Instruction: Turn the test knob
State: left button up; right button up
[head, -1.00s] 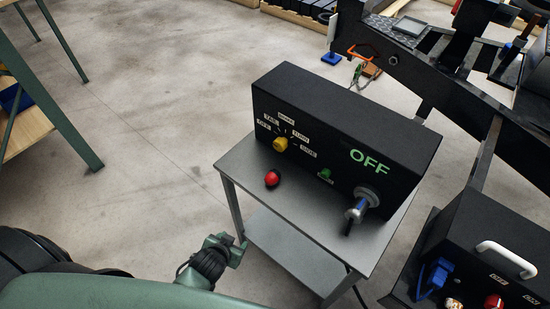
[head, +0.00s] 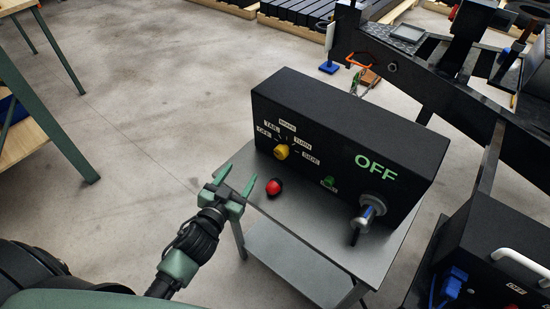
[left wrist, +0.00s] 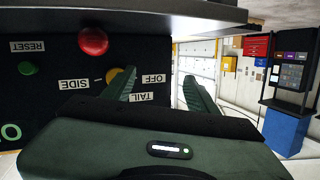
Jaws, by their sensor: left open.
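The test knob (head: 281,152) is yellow and sits on the front of a black box (head: 335,135), ringed by white labels reading OFF, TAIL, TURN, SIDE and one above. The box shows a green OFF. My left gripper (head: 236,179) is open and empty, to the left of the knob and lower in the head view, apart from it. In the left wrist view, the picture is upside down; the knob (left wrist: 112,74) shows partly behind one finger of the left gripper (left wrist: 160,77). The way the knob points is unclear. My right gripper is not in view.
A red button (head: 274,187) is close right of my left gripper. A green RESET button (head: 329,182) and a connector with a blue sleeve (head: 366,214) are further right. The box stands on a grey metal table (head: 305,232).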

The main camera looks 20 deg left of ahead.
aim_at(279, 155)
pick_arm(q)
jog(key=d+m+h, duration=0.1)
jog(key=w+d+m+t+h, duration=0.1)
jog(key=h, duration=0.1)
jog(key=d+r+m+h, duration=0.1)
jog(key=shift+w+d+h, duration=0.2)
jog(key=shift+d+h, duration=0.1)
jog(key=shift+w+d+m+h, duration=0.1)
jog(key=shift+d+m+h, duration=0.4)
jog(key=shift+d+h, duration=0.25)
jog(key=x, duration=0.7)
jog(key=shift+w+r+p, duration=0.1)
jog(key=shift+w+p, duration=0.05)
jog(key=shift+p, duration=0.15)
grip_shut()
